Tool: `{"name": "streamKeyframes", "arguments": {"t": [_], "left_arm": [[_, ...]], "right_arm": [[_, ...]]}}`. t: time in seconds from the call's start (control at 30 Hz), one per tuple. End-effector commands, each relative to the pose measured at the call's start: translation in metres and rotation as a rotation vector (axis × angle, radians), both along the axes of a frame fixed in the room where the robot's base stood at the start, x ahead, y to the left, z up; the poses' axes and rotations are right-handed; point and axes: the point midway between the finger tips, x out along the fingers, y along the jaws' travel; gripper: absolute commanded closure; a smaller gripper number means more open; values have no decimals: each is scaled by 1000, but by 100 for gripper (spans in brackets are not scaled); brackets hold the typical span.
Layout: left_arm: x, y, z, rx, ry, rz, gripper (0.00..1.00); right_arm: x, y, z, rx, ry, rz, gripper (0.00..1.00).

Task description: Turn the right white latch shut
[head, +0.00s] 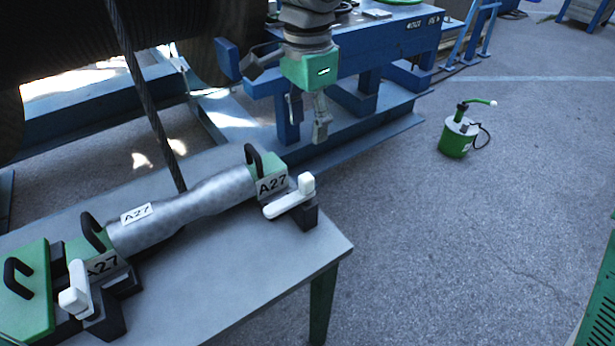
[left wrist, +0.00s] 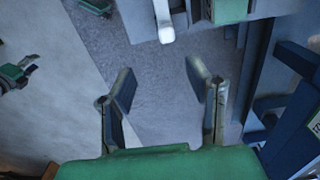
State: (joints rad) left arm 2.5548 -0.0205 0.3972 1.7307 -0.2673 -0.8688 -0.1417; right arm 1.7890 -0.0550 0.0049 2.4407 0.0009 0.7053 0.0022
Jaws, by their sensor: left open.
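The right white latch (head: 288,202) sits on a dark block at the right end of the cable joint, beside a green clamp (head: 268,172) labelled A27. Its lever lies roughly level, pointing toward the lower left, with a knob standing up at its right end. The latch also shows at the top of the left wrist view (left wrist: 165,22). My left gripper (head: 309,122) hangs above and beyond the latch, its fingers pointing down, apart from it. In the left wrist view its fingers (left wrist: 162,88) are spread with nothing between them. My right gripper is not identifiable.
The left white latch (head: 77,290) is by the other A27 clamp. A silver sleeve (head: 185,208) runs between the clamps on the grey table (head: 245,258). Blue framework (head: 360,100) stands behind. A green canister (head: 458,135) stands on open floor at right.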

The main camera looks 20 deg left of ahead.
Motion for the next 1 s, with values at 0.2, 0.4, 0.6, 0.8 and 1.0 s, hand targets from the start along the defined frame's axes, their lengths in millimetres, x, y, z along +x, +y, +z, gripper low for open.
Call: {"name": "streamKeyframes", "arguments": {"t": [0.2, 0.4, 0.6, 0.8, 1.0], "left_arm": [[2, 3, -16, 0, 3, -1, 55], [0, 5, -44, -1, 6, -2, 55], [1, 3, -89, 1, 7, -2, 55], [1, 3, -125, 0, 5, -2, 55], [1, 3, -145, -2, 1, -1, 55]], "right_arm": [[0, 0, -13, 0, 0, -1, 65], [0, 0, -14, 0, 0, 0, 65], [0, 0, -18, 0, 0, 0, 65], [0, 0, -22, 0, 0, 0, 65], [0, 0, -23, 0, 0, 0, 65]]}}
